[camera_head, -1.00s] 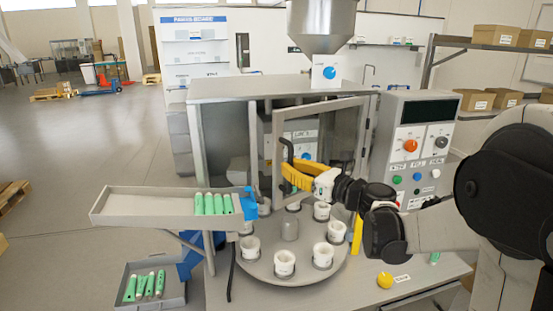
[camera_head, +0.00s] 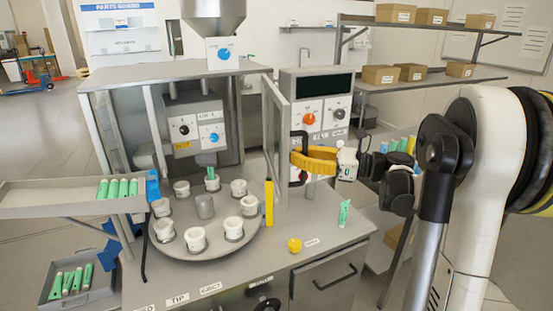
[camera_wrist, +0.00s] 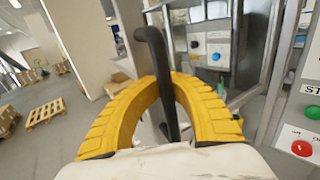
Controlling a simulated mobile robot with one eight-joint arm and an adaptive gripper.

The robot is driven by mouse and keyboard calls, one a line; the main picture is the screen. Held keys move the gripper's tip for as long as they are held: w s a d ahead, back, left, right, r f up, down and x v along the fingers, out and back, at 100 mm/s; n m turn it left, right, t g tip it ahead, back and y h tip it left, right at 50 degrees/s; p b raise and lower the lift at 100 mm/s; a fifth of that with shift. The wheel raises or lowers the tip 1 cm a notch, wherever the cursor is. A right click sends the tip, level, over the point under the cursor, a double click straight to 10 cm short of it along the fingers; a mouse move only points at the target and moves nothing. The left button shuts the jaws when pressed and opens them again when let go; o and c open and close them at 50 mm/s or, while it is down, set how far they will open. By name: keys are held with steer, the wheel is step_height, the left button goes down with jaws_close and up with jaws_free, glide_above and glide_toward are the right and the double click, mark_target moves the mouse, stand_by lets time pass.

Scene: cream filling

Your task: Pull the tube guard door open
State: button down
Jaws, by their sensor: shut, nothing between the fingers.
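The tube guard door (camera_head: 277,140) is a grey framed panel, swung open to the right of the machine and seen nearly edge-on. Its black bar handle (camera_head: 299,143) is on the side facing my gripper. My gripper (camera_head: 293,158) has yellow fingers and is shut at the handle. In the wrist view, the black handle (camera_wrist: 152,42) runs down through the space enclosed by the curved fingers (camera_wrist: 165,82). I cannot tell whether they touch it. The turntable (camera_head: 205,249) with white cups in the machine is uncovered at the front.
The control panel (camera_head: 315,105) stands behind the door. A tray with green tubes (camera_head: 50,200) is at left. Floor shows at far left.

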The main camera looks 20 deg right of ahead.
steer(key=d, duration=0.6)
steer(key=shift+s+f, duration=0.2)
steer(key=shift+s, duration=0.2)
steer(key=shift+d, duration=0.1)
steer(key=c, duration=1.6)
jaws_free()
steer(key=shift+s, duration=0.2)
steer(key=shift+o, duration=0.9)
steer(key=shift+s+d+r, duration=0.15)
steer(key=shift+s+r, duration=0.1)
steer(key=shift+s, duration=0.1)
steer(key=v, duration=1.1)
steer(key=shift+d, duration=0.3)
steer(key=shift+f, duration=0.1)
